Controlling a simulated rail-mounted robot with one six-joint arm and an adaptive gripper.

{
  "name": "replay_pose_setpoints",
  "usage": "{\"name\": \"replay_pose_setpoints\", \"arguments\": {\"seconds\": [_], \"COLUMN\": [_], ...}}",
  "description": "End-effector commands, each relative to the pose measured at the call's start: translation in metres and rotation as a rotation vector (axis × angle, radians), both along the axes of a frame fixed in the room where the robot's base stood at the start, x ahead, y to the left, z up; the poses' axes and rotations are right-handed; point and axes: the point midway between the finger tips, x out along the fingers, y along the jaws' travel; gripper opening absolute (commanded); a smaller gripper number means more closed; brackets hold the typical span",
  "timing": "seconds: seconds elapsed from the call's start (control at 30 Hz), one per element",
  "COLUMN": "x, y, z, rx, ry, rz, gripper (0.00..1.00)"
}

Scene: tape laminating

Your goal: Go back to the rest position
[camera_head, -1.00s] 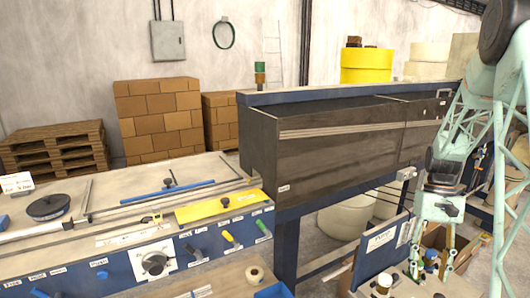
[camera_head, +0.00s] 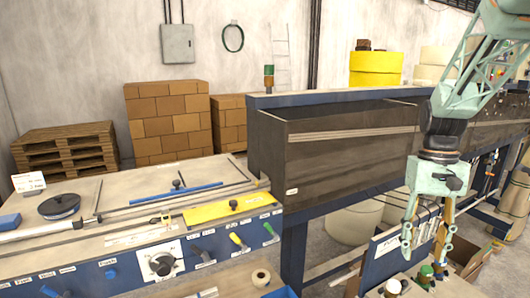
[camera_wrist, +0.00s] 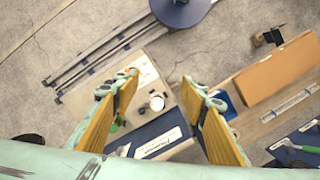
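My gripper (camera_head: 427,250) hangs from my mint-green arm at the right of the head view, pointing down. Its two fingers are spread and nothing is between them. It hangs in front of the dark machine's right part, above a small bench with jars (camera_head: 426,276). In the wrist view the orange-padded fingers (camera_wrist: 160,92) are wide apart. Between and beyond them show a white jar (camera_wrist: 157,103) and a blue labelled panel (camera_wrist: 150,140) far below. The gripper touches nothing that I can see.
A long dark trough machine (camera_head: 345,165) runs behind my gripper. A control bench (camera_head: 130,250) with levers and a yellow plate (camera_head: 229,210) is at left. Cardboard boxes (camera_head: 168,122) and pallets (camera_head: 65,147) stand by the wall. A cardboard box (camera_wrist: 280,70) lies below, right of the fingers.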

Motion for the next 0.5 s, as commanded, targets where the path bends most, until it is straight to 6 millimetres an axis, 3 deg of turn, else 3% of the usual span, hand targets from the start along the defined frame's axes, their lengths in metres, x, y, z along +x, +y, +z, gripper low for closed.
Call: {"name": "replay_pose_setpoints", "arguments": {"seconds": [0.5], "x": [-0.037], "y": [0.058], "z": [0.06], "rx": [-0.029], "ry": [-0.101], "rz": [0.052], "gripper": [0.4]}}
